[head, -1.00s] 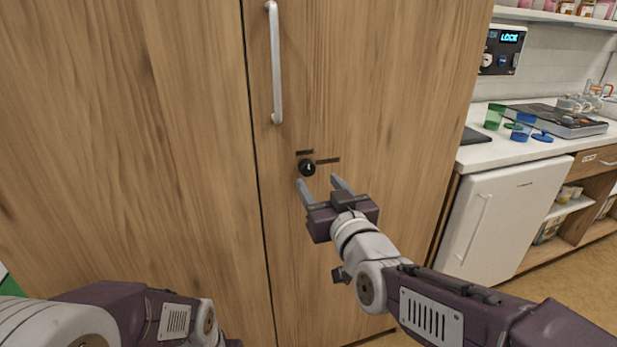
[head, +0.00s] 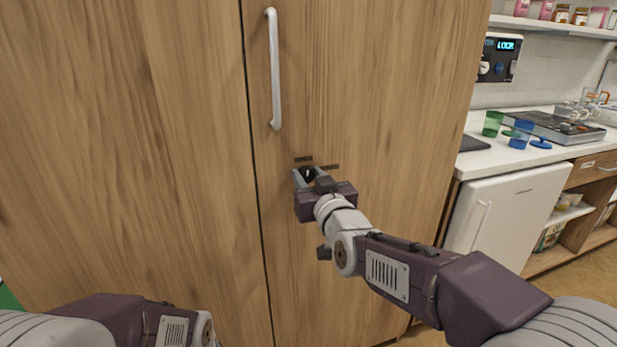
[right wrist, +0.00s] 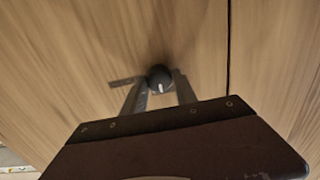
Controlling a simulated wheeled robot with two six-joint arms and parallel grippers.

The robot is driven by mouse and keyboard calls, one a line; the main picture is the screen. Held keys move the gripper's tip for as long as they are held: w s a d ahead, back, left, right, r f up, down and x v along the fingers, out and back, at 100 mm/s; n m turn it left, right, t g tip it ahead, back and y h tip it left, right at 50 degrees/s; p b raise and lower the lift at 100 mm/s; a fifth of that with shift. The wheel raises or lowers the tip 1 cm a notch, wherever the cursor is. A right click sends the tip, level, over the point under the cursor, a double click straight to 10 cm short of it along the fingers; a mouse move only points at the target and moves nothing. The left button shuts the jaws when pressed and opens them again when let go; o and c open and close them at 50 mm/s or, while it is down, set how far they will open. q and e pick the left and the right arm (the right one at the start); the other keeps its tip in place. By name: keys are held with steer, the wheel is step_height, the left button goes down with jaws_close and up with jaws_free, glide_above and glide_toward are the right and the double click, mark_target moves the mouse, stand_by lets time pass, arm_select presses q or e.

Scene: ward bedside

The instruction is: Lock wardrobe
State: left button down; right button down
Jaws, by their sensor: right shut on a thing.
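The wooden wardrobe (head: 370,90) fills the middle of the head view, with a long metal handle (head: 274,70) on its right door. A small round black lock knob (head: 308,173) sits below the handle, beside short dark marks on the door. My right gripper (head: 307,175) is at the knob, one finger on each side, shut on it. In the right wrist view the knob (right wrist: 159,77) shows between the two fingers (right wrist: 158,92), with a pale line on its face. My left arm shows at the lower left; its gripper is out of view.
A control panel (head: 499,57) with a lit display hangs on the wall. The door around the knob is clear.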

steer(key=m+b, duration=0.2)
steer(key=m, duration=0.1)
steer(key=shift+f+m+b, duration=0.2)
steer(key=shift+m+b, duration=0.1)
steer(key=shift+b, duration=0.1)
steer(key=m+b, duration=0.4)
steer(key=m, duration=0.2)
steer(key=shift+d, duration=0.1)
steer(key=m+b, duration=0.2)
steer(key=m, duration=0.2)
steer(key=shift+m+b, duration=0.7)
steer(key=shift+m, duration=1.4)
steer(key=c, duration=1)
jaws_free()
